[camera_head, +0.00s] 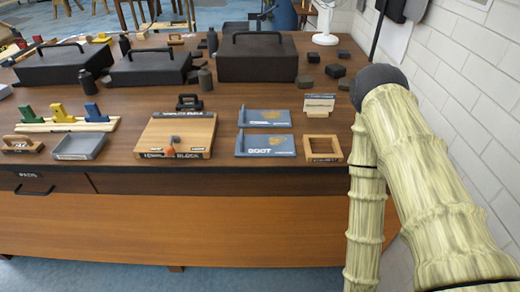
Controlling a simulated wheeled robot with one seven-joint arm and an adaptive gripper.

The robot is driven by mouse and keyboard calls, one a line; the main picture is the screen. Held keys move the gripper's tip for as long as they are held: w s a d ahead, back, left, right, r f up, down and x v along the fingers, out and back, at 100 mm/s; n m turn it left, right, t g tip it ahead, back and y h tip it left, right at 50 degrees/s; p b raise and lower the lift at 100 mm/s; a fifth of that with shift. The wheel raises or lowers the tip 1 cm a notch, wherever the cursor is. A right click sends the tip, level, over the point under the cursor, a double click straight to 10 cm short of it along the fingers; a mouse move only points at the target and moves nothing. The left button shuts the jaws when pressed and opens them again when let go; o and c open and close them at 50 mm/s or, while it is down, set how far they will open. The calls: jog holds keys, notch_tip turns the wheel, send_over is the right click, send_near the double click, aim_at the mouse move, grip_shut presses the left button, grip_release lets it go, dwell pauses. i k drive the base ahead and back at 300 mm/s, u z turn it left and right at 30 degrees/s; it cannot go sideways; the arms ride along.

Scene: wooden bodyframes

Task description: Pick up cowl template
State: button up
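Two flat blue-grey template plates lie on the wooden table, right of centre. The nearer plate (264,146) has a label that seems to read "BOOT" and an orange-brown patch. The farther plate (264,118) looks alike, with the same kind of patch. Its label is too small to read, so I cannot tell if it is the cowl template. Both lie flat with a thin upright edge at their left. My pale, bamboo-like arm stands at the right, with a dark rounded joint near the wall. My gripper is not in view.
A wooden block board (177,133) lies left of the plates. An open wooden frame (322,148) and a small labelled stand (319,104) lie to their right. Dark cases (257,58) stand behind. A grey tray (80,146) is at the left. A white brick wall (480,110) bounds the right.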

aim_at(247, 119)
jog(key=k, duration=1.3)
jog(key=u, duration=0.7)
jog(key=i, duration=0.5)
jog(key=u, duration=0.75)
jog(key=i, duration=0.7)
jog(key=z, duration=0.7)
jog(key=i, duration=0.7)
jog(key=z, duration=0.8)
